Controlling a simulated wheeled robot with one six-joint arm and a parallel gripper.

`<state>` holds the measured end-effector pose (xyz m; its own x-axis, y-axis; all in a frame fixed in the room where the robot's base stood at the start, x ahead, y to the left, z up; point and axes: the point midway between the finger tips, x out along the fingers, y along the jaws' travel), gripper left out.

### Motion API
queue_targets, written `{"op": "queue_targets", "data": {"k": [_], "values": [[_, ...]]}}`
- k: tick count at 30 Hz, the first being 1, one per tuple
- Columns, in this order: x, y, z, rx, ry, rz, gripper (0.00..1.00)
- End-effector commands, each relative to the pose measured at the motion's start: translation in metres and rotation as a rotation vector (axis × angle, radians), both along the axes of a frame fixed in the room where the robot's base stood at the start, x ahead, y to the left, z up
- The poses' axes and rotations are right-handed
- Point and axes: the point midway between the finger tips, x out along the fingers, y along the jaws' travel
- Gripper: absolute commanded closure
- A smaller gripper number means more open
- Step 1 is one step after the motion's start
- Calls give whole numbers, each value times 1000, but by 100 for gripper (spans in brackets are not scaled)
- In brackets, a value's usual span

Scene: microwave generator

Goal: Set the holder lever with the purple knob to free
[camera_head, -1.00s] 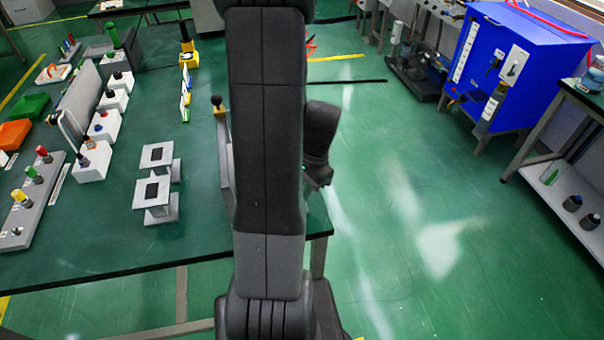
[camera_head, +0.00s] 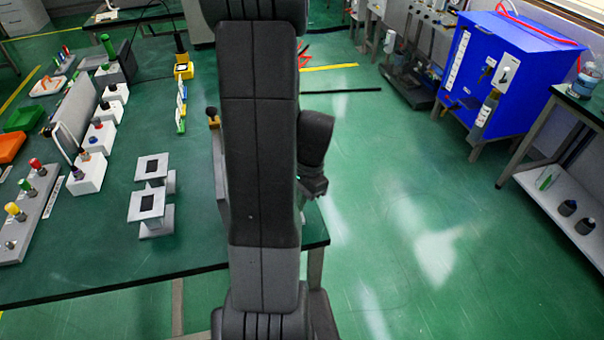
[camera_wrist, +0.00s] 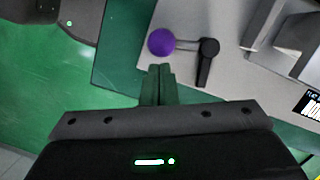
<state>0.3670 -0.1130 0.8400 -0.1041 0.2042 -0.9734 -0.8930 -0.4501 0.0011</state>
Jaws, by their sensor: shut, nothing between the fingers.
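In the wrist view the purple knob (camera_wrist: 161,42) sits at the end of a thin lever rod. The rod runs right to a dark pivot (camera_wrist: 208,48) on a light grey plate (camera_wrist: 236,82). A black bar reaches down from the pivot. My gripper (camera_wrist: 159,68) is shut and empty, its fingertips just below the knob in the picture. I cannot tell whether they touch it. In the head view my arm hides the gripper and the purple knob.
A grey metal block (camera_wrist: 285,40) stands right of the lever in the wrist view. In the head view the green table (camera_head: 90,270) holds two grey stands (camera_head: 150,205), white switch boxes (camera_head: 88,172) and a button strip (camera_head: 30,215). Open floor lies to the right.

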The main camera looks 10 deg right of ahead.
Motion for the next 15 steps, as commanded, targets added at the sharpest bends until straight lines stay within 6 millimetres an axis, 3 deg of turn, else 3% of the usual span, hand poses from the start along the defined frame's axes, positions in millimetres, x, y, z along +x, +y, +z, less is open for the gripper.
{"op": "queue_targets", "data": {"k": [15], "values": [[11, -22, 103, -2, -5, -2, 100]]}}
